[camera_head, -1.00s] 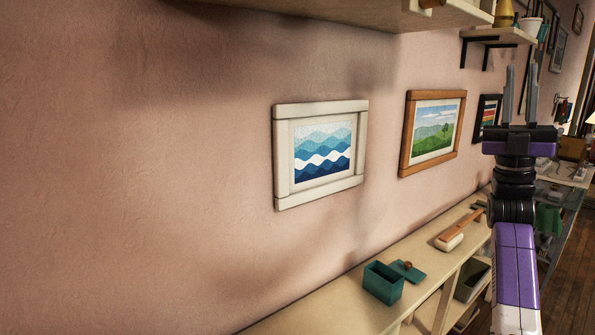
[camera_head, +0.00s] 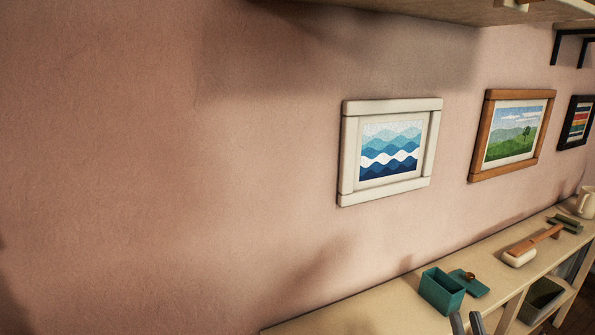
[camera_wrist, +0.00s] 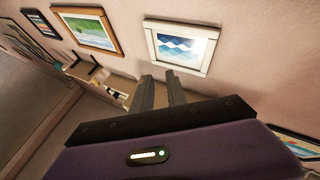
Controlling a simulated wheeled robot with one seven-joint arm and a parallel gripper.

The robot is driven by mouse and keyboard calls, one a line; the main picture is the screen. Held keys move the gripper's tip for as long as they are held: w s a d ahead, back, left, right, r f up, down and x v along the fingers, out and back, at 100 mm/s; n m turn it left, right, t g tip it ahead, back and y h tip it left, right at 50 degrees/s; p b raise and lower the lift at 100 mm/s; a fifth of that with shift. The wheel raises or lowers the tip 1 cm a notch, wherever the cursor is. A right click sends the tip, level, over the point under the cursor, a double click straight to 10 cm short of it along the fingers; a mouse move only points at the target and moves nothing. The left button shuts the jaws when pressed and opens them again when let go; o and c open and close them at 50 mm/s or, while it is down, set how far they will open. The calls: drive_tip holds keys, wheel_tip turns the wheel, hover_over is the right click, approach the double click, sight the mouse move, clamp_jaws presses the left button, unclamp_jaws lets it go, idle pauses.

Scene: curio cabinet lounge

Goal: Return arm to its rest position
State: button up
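My gripper (camera_head: 467,321) shows only as two grey fingertips at the bottom edge of the head view, in front of the shelf near the teal box. In the wrist view my gripper (camera_wrist: 160,80) points towards the wall, below the white-framed wave picture. Its two fingers stand apart with a gap between them and nothing in it. The rest of my arm is out of the head view.
A long shelf unit (camera_head: 370,318) runs along the wall, bearing an open teal box (camera_head: 441,292), its lid (camera_head: 468,284), a wooden-handled brush (camera_head: 535,242) and a mug (camera_head: 586,203). An upper shelf (camera_head: 420,10) overhangs. A white-framed picture (camera_head: 347,150) hangs between.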

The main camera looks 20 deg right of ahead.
drive_tip(key=s+a+f+n+g+y, duration=0.1)
drive_tip(key=s+a+f+g+y, duration=0.1)
drive_tip(key=s+a, duration=0.4)
drive_tip(key=s+a+f+n+g+y, duration=0.1)
drive_tip(key=s+a+f+y, duration=0.3)
drive_tip(key=s, duration=0.4)
drive_tip(key=s+a+f+n+g+y+p, duration=0.1)
drive_tip(key=s+a+f+g+y, duration=0.2)
drive_tip(key=s+a, duration=0.5)
wheel_tip(320, 180, down, 2)
drive_tip(key=shift+f+n+g+y, duration=0.25)
drive_tip(key=shift+n+g+y, duration=0.05)
drive_tip(key=shift+g, duration=0.2)
